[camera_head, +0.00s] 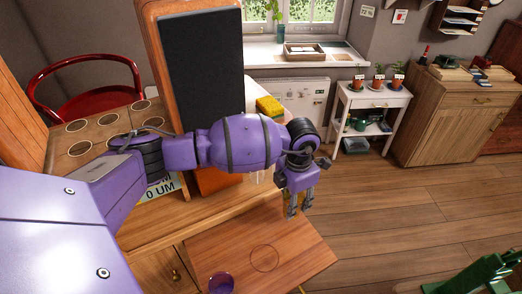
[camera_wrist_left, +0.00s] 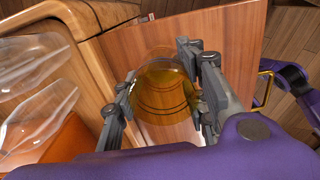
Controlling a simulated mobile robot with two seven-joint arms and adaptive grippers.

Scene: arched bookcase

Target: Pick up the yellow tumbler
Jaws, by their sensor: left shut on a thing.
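The yellow tumbler (camera_wrist_left: 160,100) is see-through and sits between the two fingers of my left gripper (camera_wrist_left: 157,72) in the left wrist view. The fingers press on its opposite sides, so the gripper is shut on it. Wood grain and dark curved lines show through the tumbler. In the head view my left gripper (camera_head: 297,207) points down over the right part of the pull-out wooden board, with a little yellow showing between its fingers. I cannot tell the gap between tumbler and board.
Clear glasses (camera_wrist_left: 35,110) lie close left in the left wrist view. A tall dark panel (camera_head: 203,70) stands behind my arm. A yellow sponge (camera_head: 269,106) lies beyond it.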

